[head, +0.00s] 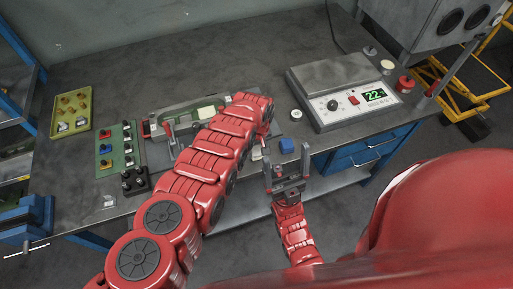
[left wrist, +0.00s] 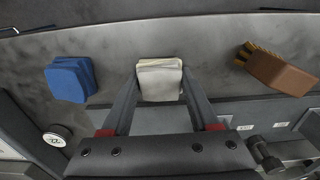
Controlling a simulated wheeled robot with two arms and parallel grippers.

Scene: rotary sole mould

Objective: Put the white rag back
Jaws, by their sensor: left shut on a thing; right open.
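The white rag (left wrist: 160,82) is a small pale folded block between the fingers of my left gripper (left wrist: 161,90), which is shut on it. In the head view a sliver of the rag (head: 256,153) shows at the bench's front edge, and my left arm hides most of that gripper. I cannot tell whether the rag touches the bench. A blue rag (head: 287,146) lies beside it, and also shows in the left wrist view (left wrist: 70,79). My right gripper (head: 287,181) is open and empty, just in front of the bench edge.
A brown brush (left wrist: 282,70) lies on the other side of the white rag. A scale (head: 345,88) stands at the right, with a white disc (head: 296,113) near it. A green button panel (head: 120,148) and a yellow tray (head: 71,111) are at left. The rear bench is clear.

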